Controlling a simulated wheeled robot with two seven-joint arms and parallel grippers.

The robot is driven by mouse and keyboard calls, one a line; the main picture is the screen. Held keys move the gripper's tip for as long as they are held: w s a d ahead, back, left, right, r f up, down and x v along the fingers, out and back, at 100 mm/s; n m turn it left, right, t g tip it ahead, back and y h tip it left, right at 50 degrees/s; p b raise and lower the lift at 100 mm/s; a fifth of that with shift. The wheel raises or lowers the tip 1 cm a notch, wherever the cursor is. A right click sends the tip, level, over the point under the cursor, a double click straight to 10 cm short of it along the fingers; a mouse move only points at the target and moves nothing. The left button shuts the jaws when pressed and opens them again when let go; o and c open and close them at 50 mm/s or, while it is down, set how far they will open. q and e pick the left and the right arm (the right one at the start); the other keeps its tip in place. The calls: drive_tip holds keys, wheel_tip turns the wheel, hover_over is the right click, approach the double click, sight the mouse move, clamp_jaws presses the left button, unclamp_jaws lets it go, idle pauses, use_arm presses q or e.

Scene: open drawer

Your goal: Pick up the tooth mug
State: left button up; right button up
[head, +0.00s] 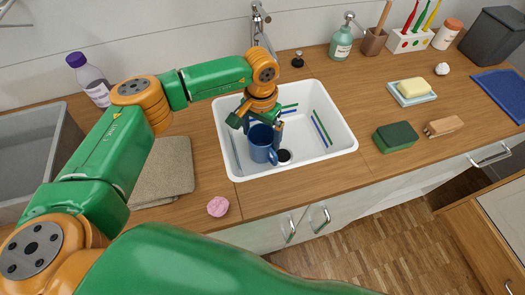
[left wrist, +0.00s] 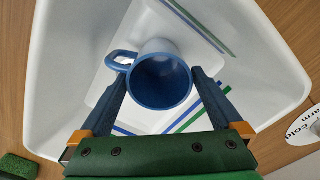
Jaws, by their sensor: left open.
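The tooth mug is a blue cup (head: 262,145) with a handle, in the white sink (head: 345,140). In the left wrist view the mug (left wrist: 160,82) shows its open mouth, with its handle toward the left. My left gripper (head: 262,124) is open over the sink, at the mug. In the left wrist view its two fingers (left wrist: 160,90) lie on either side of the mug, close to its wall; I cannot tell whether they touch it. My right gripper is not in view.
A tap (head: 259,22) stands behind the sink. Green and blue strips (head: 321,128) show in the sink. A pink ball-like thing (head: 218,206) and a folded towel (head: 163,172) lie left of it. A green sponge (head: 396,136) and a brush (head: 443,126) lie right.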

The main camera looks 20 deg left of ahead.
use_arm(q)
wheel_tip(320, 180, down, 6)
drive_tip(key=b, duration=0.3)
drive_tip(key=shift+r, duration=0.25)
drive_tip(key=c, duration=1.4)
